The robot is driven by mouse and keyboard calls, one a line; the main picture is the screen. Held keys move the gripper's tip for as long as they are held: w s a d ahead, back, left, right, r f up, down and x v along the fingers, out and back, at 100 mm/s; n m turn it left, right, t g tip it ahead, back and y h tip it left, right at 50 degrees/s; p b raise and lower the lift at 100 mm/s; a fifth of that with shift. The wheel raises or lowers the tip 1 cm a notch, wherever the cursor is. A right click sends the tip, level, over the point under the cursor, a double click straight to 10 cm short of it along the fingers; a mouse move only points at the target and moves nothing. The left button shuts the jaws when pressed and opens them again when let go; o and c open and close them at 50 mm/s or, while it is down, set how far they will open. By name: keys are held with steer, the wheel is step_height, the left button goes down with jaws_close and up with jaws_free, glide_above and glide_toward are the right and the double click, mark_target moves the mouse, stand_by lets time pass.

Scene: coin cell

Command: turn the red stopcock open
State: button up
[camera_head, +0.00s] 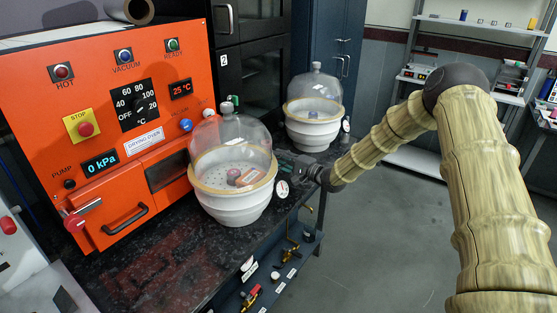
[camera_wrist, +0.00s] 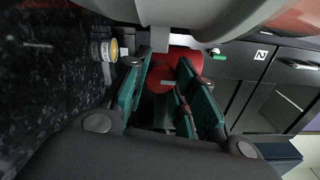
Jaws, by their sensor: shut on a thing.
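In the wrist view the red stopcock (camera_wrist: 184,66) sits between the green finger pads of my gripper (camera_wrist: 172,88), close below a pale rounded body. My gripper is shut on it. In the head view my gripper (camera_head: 290,162) reaches in from the right, partly hidden behind the front glass-domed white vessel (camera_head: 236,202). The stopcock cannot be made out there. How far the stopcock is turned cannot be told.
A second domed vessel (camera_head: 312,131) stands behind, close to my arm. A dial gauge (camera_head: 282,189) is at the front vessel's right side. The orange oven (camera_head: 190,65) stands left, its display reading 0 kPa. Brass valves hang below the dark bench (camera_head: 150,272). Floor at right is clear.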

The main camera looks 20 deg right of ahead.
steer(key=o, duration=1.1)
steer(key=shift+d, duration=0.15)
steer(key=shift+c, duration=0.2)
steer(key=v, duration=1.2)
steer(key=shift+w+f, duration=0.1)
